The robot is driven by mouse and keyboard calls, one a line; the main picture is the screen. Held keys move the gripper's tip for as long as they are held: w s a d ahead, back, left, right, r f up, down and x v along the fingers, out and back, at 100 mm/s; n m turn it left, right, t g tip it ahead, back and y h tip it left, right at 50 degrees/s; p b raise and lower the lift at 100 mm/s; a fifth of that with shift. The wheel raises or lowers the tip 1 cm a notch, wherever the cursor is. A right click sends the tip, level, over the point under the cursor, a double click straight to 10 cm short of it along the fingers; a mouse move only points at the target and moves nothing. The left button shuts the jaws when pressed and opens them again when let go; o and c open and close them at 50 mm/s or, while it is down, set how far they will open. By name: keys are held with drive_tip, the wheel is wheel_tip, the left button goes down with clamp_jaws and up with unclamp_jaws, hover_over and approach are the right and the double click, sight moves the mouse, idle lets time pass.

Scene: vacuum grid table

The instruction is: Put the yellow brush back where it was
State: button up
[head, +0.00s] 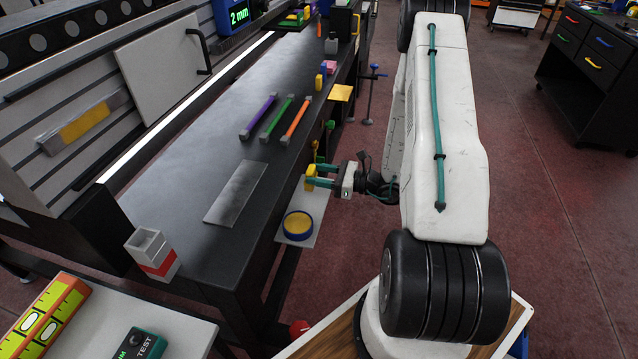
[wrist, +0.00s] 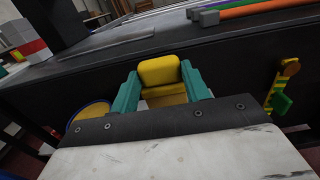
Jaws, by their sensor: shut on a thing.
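My gripper (head: 320,176) has teal fingers and is shut on the yellow brush (head: 310,178), beside the front side of the black workbench (head: 205,150). In the wrist view the brush (wrist: 160,72) shows as a rounded yellow block between the two fingertips (wrist: 160,85). It appears apart from the bench's dark front face. Its lower part and any bristles are hidden or too small to tell.
A round yellow dish with a blue rim (head: 298,226) sits on a low white shelf (head: 312,205) below the gripper. Green and yellow parts (wrist: 280,95) hang at the bench front. A grey plate (head: 236,192) and purple, green and orange bars (head: 278,118) lie on top.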

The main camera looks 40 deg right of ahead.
drive_tip(key=shift+f, duration=1.75)
drive_tip(key=o, duration=0.9)
drive_tip(key=shift+f, duration=0.1)
drive_tip(key=shift+d, duration=0.1)
